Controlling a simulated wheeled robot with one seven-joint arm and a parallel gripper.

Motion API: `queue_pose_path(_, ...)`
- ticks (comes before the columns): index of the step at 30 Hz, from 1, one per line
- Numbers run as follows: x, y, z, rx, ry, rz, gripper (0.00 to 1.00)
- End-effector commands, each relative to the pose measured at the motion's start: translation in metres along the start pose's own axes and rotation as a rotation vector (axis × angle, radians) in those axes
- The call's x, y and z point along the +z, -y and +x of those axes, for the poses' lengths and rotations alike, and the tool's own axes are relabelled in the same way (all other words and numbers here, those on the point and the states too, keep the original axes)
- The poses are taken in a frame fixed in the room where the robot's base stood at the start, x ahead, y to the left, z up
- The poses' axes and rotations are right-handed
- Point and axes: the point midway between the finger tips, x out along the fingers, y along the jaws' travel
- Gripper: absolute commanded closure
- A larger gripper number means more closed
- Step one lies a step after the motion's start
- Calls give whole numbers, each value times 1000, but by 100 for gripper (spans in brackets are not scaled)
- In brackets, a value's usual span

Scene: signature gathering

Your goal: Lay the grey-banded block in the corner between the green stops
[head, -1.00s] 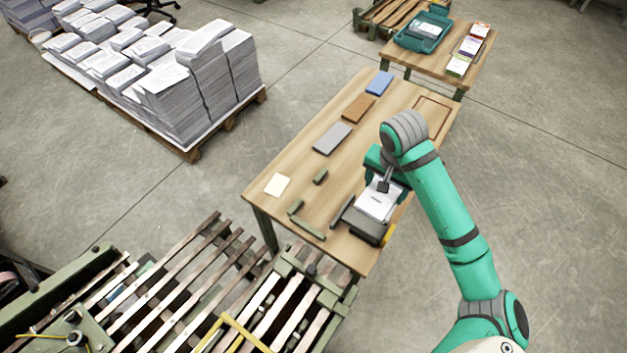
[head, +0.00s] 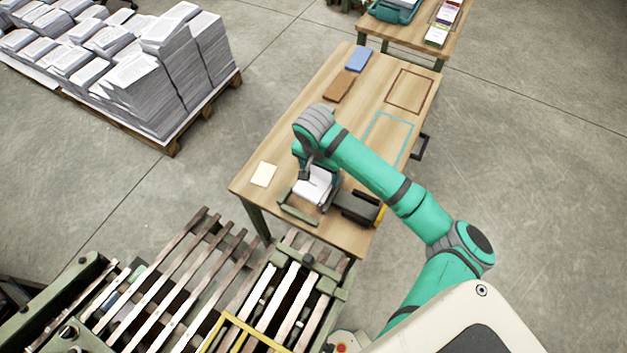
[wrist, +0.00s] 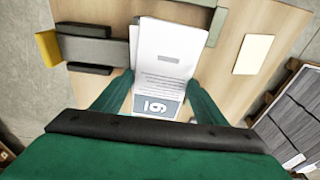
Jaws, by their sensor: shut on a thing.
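The grey-banded block is a white stack of pages with a grey band marked with a number; it shows in the head view (head: 314,188) and the wrist view (wrist: 165,50). My gripper (wrist: 158,100) is shut on its banded end, one finger on each side. The block is at the corner of the green stops, with the long stop (head: 298,209) beyond its free end and the short stop (wrist: 217,24) along one side. A small gap seems to show at the short stop. I cannot tell whether the block touches the long stop or the tabletop.
A dark grey holder (head: 357,206) with a yellow end stands right of the stops. A cream card (head: 263,174) lies to the left. Brown (head: 339,86) and blue (head: 359,60) blocks lie farther back. Outlined areas on the back right are empty. My arm hides the table's middle.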

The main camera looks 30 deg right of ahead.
Motion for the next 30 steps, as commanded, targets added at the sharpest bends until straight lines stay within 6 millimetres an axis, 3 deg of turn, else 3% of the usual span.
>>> queue_pose_path(9, 12, 17, 21, 2, 0, -2, 68)
queue_pose_path(16, 16, 16, 49, 2, -1, 0, 68)
queue_pose_path(29, 17, 17, 54, 0, 1, 1, 68)
queue_pose_path(30, 17, 16, 54, 1, 0, 1, 26)
